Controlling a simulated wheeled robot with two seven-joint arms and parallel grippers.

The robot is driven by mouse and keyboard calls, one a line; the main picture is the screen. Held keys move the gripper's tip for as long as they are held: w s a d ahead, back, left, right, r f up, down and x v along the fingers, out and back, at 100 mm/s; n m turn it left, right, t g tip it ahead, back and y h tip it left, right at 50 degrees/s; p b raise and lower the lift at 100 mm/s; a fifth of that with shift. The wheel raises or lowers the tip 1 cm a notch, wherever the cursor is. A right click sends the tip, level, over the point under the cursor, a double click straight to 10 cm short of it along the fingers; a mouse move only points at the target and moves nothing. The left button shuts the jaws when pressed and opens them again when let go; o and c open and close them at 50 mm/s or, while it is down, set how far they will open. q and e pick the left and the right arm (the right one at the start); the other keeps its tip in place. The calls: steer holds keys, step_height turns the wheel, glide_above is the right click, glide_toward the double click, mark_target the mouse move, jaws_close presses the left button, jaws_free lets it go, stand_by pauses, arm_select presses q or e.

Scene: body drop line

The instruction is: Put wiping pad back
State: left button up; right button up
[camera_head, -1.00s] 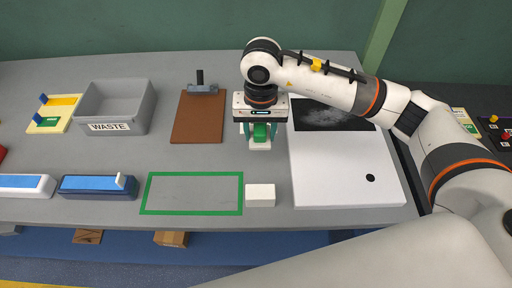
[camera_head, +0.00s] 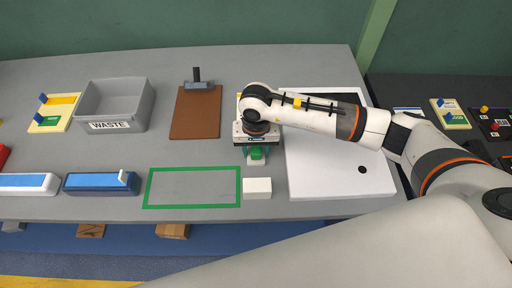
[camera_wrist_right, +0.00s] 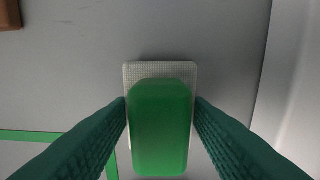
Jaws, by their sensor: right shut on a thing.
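The wiping pad is a green grip block on a pale, textured base. In the head view the wiping pad (camera_head: 257,153) is under my right gripper (camera_head: 256,156), between the brown clipboard and the white panel. In the right wrist view its green block (camera_wrist_right: 160,128) stands between the two dark green fingers of my right gripper (camera_wrist_right: 160,115), which are shut on its sides. The pale base (camera_wrist_right: 160,70) shows past the block's far end, over grey tabletop. I cannot tell whether the base touches the table. My left gripper is not in view.
A white block (camera_head: 257,187) sits just in front of the pad, beside an empty green-outlined rectangle (camera_head: 192,206). The white panel (camera_head: 335,180) lies to the right. A brown clipboard (camera_head: 196,112) and a grey WASTE bin (camera_head: 118,102) are to the left.

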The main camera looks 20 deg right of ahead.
mark_target(256, 148)
steer(key=shift+f, duration=0.15)
steer(key=o, duration=1)
steer(key=shift+c, duration=0.2)
steer(key=shift+r, duration=0.3)
step_height(256, 148, up, 10)
steer(key=b, duration=0.2)
steer(key=shift+r+b, duration=0.25)
steer(key=shift+b, duration=0.1)
steer(key=shift+r, duration=0.65)
